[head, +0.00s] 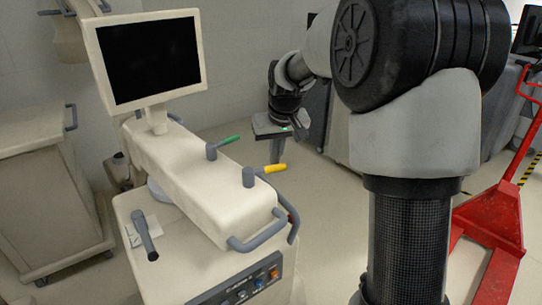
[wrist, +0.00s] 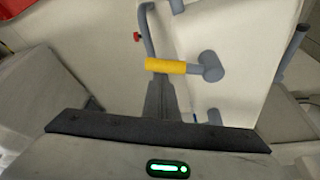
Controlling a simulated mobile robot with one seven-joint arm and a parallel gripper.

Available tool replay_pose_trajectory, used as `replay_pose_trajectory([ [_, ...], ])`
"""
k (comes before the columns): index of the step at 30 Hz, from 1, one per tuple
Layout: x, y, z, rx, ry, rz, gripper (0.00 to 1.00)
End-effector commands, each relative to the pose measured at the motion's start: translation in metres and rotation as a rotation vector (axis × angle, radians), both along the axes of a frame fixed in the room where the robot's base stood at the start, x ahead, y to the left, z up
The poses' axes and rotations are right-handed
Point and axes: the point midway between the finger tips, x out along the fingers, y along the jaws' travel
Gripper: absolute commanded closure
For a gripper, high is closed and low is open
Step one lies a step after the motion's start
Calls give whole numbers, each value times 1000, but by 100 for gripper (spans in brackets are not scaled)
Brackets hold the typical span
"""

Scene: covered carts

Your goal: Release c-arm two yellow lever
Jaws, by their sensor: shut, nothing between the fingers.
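The yellow lever (head: 272,169) sticks out to the right from a grey pivot post (head: 249,177) on top of the white c-arm cart (head: 215,195). In the wrist view the yellow lever (wrist: 166,66) points left from its grey post (wrist: 209,67). My gripper (head: 276,160) hangs fingers down by the lever's free end, on the cart's far right side. In the wrist view my gripper (wrist: 158,82) is shut and empty, with its tips right by the lever in the picture. I cannot tell whether they touch it.
A green-handled lever (head: 224,143) stands further back on the same cart. A monitor (head: 149,58) rises behind it, and a grey handle (head: 255,236) bends around the front. A red pallet jack (head: 492,215) is at the right. Bare floor lies beside the cart.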

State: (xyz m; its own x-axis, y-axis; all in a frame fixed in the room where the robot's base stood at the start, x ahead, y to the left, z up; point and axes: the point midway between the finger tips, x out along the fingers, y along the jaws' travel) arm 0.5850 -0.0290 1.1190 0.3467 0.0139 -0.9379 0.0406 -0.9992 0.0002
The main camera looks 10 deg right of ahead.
Motion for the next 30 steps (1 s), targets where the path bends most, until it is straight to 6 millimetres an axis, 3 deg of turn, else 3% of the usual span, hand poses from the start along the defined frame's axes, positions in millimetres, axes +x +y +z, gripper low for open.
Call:
replay_pose_trajectory([
  [11, -29, -1, -3, -3, 6, -334, 100],
  [30, -49, 4, -2, 0, 9, -329, 100],
])
